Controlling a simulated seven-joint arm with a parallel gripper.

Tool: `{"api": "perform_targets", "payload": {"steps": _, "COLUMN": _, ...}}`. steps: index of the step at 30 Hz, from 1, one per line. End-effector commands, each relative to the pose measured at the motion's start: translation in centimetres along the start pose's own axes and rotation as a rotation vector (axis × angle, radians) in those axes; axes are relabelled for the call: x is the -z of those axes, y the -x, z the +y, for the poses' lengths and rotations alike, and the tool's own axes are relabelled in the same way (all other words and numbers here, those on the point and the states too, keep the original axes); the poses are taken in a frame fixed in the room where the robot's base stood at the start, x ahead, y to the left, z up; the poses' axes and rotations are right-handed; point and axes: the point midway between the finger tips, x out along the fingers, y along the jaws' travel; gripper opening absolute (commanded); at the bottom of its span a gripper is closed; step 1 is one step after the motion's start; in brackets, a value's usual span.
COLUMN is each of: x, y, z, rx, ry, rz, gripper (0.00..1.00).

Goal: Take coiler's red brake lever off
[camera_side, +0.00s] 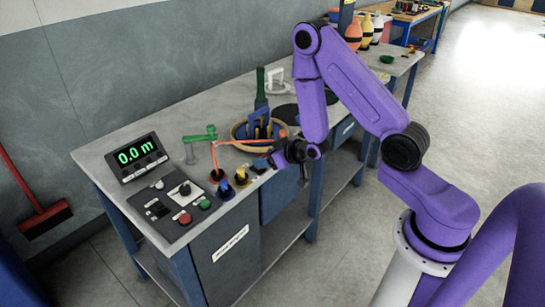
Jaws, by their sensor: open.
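A thin red-orange upright piece (214,160), which looks like the red lever, rises from a dark round base near the bench's front edge. The coiler appears to be the round tan tub (238,131) with blue and yellow upright parts, behind my gripper. My gripper (270,161) is open at the bench's front edge, right of the red-orange piece and apart from it. The picture is too small to show whether it touches the orange strip's end.
A blue knob (225,187) and a yellow knob (241,175) stand beside the red-orange piece. A control panel (172,205) with buttons and a display (137,157) reading 0.0 m are at left. The grey bench (112,150) is clear behind the display.

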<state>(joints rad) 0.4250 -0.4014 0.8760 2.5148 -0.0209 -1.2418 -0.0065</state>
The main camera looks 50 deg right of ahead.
Motion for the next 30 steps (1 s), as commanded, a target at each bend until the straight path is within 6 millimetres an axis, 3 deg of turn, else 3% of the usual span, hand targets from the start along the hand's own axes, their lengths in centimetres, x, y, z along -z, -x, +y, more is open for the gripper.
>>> {"api": "perform_targets", "payload": {"steps": 30, "x": 0.1, "y": 3.8, "z": 0.1, "rx": 0.000, "ry": 0.001, "rz": 0.001, "gripper": 0.62}}
